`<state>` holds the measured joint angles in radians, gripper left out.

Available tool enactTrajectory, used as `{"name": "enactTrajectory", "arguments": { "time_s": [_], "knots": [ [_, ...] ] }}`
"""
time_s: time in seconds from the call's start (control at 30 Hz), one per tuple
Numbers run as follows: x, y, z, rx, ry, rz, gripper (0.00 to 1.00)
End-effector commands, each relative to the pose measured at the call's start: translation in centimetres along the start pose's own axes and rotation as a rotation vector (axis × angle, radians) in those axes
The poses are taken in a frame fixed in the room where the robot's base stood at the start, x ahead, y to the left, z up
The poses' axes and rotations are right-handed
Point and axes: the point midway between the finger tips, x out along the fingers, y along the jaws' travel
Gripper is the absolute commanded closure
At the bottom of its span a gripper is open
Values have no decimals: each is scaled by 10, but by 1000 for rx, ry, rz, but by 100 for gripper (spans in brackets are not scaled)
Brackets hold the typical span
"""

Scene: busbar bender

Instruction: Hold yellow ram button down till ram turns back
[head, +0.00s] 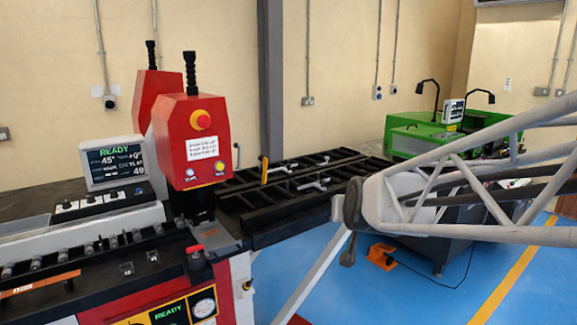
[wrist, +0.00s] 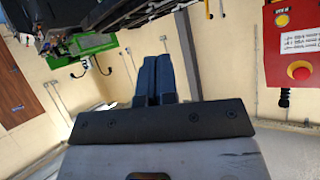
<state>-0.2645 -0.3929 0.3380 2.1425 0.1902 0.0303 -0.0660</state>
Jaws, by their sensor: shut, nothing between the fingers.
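The yellow ram button (head: 219,166) is on the lower right front of the red ram head (head: 193,143). In the wrist view, which is upside down, the yellow button (wrist: 282,20) shows at the upper right on the red head (wrist: 268,60). My gripper (wrist: 158,62) is shut and empty, its two dark fingers side by side. It is apart from the button, which lies to the right of the fingertips in the wrist view. I cannot make out the fingers in the head view. The display (head: 116,162) reads READY, with 45° and +0°.
A red stop knob (head: 200,119) and a white label (head: 202,148) are above the buttons. A pale button (head: 188,172) is beside the yellow one. A black rack (head: 300,185) extends behind. A green machine (head: 425,135) stands at the back right.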

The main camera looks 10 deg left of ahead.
Motion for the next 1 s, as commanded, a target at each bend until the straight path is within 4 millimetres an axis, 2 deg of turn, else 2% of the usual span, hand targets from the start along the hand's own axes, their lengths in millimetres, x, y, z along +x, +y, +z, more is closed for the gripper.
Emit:
{"name": "enactTrajectory", "arguments": {
  "time_s": [0.03,0.2,0.5,0.73,1.0],
  "knots": [
    [13,-10,-8,-2,35,-10,100],
    [50,-42,-39,-1,174,-36,100],
    [106,-103,-79,10,416,-66,100],
    [141,-152,-97,27,599,-75,100],
    [173,-210,-100,56,809,-70,100]
  ]
}}
